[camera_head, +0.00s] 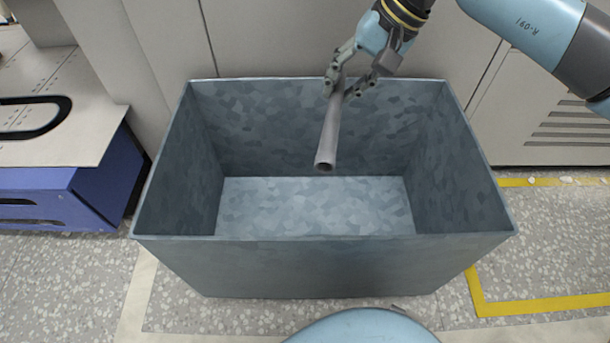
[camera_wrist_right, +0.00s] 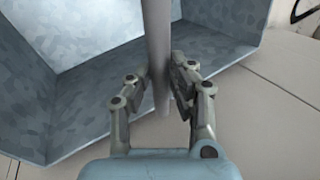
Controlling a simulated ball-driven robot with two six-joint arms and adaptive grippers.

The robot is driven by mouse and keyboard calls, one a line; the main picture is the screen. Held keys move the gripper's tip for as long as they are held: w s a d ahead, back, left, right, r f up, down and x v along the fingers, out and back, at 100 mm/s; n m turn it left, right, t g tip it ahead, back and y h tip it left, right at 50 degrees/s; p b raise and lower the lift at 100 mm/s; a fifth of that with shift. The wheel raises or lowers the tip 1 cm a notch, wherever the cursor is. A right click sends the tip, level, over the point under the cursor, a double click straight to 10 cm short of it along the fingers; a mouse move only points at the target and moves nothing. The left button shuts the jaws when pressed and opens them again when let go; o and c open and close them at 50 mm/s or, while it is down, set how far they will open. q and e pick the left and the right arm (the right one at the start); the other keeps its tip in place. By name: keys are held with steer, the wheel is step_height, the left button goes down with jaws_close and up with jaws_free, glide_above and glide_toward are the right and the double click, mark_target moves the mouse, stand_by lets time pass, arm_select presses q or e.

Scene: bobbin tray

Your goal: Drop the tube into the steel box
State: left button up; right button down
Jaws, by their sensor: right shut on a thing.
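The grey tube (camera_head: 329,137) is held above the open steel box (camera_head: 325,266), slanting down with its hollow end over the box's inside. My right gripper (camera_head: 348,88) is shut on the tube near its far end, above the box's back wall. In the right wrist view, the tube (camera_wrist_right: 158,45) runs between the two fingers of the gripper (camera_wrist_right: 162,85), with the box (camera_wrist_right: 75,62) beyond. The box floor looks empty in the head view. My left gripper is not in view.
A blue cabinet (camera_head: 105,186) with a pale top stands left of the box. Grey panels (camera_head: 290,40) stand behind the box. Yellow tape (camera_head: 540,305) marks the speckled floor at right. The floor in front of the box is partly hidden by my own body.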

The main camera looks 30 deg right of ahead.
steer(key=shift+f, duration=0.35)
steer(key=c, duration=1.1)
jaws_free()
steer(key=shift+d+r, duration=0.1)
steer(key=v, duration=0.7)
steer(key=shift+s+r, duration=0.15)
